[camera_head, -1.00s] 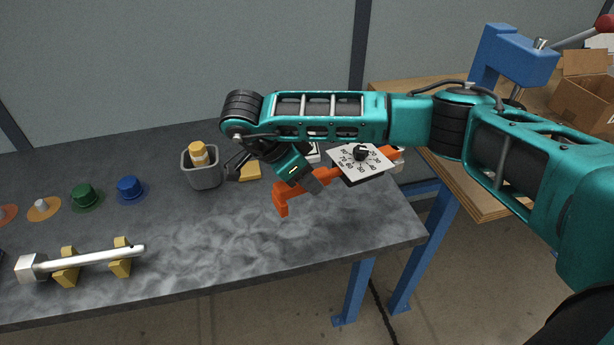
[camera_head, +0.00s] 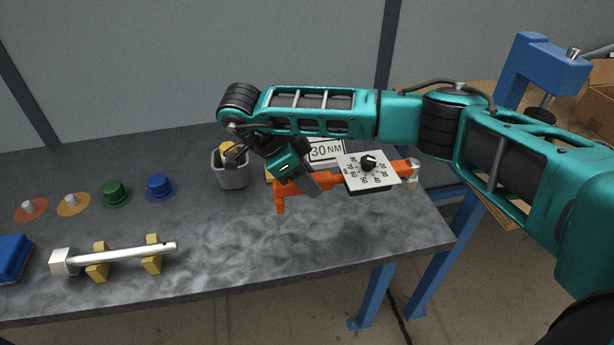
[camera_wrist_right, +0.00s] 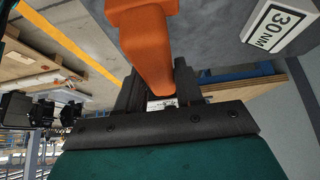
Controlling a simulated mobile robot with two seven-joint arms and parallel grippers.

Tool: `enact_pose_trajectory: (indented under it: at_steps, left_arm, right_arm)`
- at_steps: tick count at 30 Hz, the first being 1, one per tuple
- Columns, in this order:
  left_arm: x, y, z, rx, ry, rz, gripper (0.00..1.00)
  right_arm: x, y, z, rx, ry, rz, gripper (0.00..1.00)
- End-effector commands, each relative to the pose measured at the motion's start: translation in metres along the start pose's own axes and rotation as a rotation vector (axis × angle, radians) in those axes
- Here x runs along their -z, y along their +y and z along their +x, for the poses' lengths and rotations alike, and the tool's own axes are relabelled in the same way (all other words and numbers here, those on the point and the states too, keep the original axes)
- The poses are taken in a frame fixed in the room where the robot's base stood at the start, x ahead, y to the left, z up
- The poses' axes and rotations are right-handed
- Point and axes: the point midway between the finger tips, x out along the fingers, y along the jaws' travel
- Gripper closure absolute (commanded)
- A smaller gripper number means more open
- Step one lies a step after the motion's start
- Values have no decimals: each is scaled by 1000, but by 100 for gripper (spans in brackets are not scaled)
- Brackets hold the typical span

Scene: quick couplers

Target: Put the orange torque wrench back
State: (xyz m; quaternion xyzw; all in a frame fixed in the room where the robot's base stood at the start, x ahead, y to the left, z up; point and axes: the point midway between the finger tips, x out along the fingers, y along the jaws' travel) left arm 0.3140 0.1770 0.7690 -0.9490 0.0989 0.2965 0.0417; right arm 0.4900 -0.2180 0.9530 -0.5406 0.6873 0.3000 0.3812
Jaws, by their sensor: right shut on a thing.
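The orange torque wrench (camera_head: 322,182) has a white dial plate with a black knob (camera_head: 368,163) and a silver end at its right. My right gripper (camera_head: 308,183) is shut on its orange body, left of the dial, and holds it over the right part of the bench. The picture does not show clearly whether the wrench touches anything below. In the right wrist view the orange body (camera_wrist_right: 148,45) lies between the dark fingers (camera_wrist_right: 157,88). A yellow piece (camera_head: 269,173) shows partly behind my gripper. My left gripper is not in view.
A "30 NM" sign (camera_head: 326,151) stands behind the wrench. A grey bin (camera_head: 232,174) is left of my gripper. A silver bar tool (camera_head: 125,253) rests on two yellow supports, with coloured couplers (camera_head: 116,192) behind. The bench front (camera_head: 320,235) is clear.

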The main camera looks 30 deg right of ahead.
Motion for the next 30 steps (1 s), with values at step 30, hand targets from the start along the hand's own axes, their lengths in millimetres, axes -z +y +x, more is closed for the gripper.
enact_pose_trajectory:
  at_steps: [30]
  left_arm:
    - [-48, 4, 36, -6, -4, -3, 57]
  right_arm:
    - [-44, 0, 70, 2, 6, 1, 100]
